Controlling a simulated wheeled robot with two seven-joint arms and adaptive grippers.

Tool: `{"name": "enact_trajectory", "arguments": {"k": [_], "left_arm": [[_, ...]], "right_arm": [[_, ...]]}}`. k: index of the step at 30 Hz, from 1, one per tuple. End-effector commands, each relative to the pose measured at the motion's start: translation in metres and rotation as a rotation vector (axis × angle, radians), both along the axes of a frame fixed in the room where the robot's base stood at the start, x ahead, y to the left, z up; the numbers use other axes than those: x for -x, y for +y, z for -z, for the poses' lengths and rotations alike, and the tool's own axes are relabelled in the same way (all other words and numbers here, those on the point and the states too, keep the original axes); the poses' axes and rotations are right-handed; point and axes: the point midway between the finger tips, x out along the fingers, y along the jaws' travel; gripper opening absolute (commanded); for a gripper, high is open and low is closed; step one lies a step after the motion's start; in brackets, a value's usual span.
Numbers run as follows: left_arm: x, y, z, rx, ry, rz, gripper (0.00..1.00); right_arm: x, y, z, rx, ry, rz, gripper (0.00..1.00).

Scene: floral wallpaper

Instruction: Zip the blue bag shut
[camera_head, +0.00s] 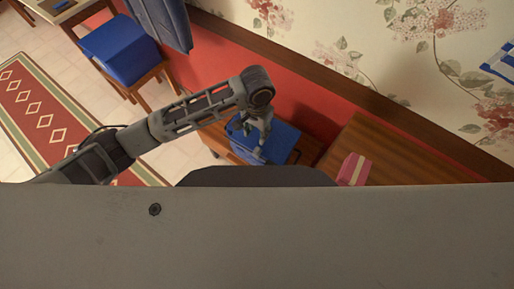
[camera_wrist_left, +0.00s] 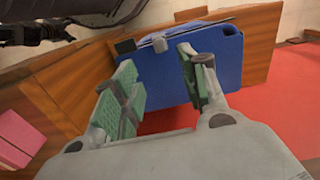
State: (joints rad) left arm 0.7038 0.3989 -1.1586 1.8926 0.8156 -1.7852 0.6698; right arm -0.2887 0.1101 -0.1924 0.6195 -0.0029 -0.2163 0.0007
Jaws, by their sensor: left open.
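The blue bag (camera_head: 281,140) sits on a wooden seat or bench beside the red wall, below my left gripper. It also shows in the left wrist view (camera_wrist_left: 160,82), behind and between the fingers. A small dark tab (camera_wrist_left: 125,46) and a grey piece (camera_wrist_left: 158,43) show at the bag's upper left edge; I cannot tell which is the zip pull. My left gripper (camera_head: 258,146) points down at the bag. In the wrist view its green-padded fingers (camera_wrist_left: 157,62) are apart with nothing held between them. Whether they touch the bag is unclear. My right gripper is out of view.
A wooden table (camera_head: 385,140) stands right of the bag with a pink box (camera_head: 354,169) on it. A blue-cushioned stool (camera_head: 118,48) stands at the upper left. A red patterned rug (camera_head: 40,110) lies on the tiled floor. The red wall is close behind the bag.

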Motion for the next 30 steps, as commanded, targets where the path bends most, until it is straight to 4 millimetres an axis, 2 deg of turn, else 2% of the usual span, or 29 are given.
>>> {"name": "enact_trajectory", "arguments": {"k": [8,14,30], "left_arm": [[0.0,0.0,0.001,0.001,0.0,0.001,0.43],[0.0,0.0,0.011,0.001,0.001,0.002,0.43],[0.0,0.0,0.077,-0.001,0.001,0.002,0.43]], "right_arm": [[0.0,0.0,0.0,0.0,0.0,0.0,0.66],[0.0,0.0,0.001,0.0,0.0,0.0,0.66],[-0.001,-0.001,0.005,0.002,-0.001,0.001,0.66]]}}
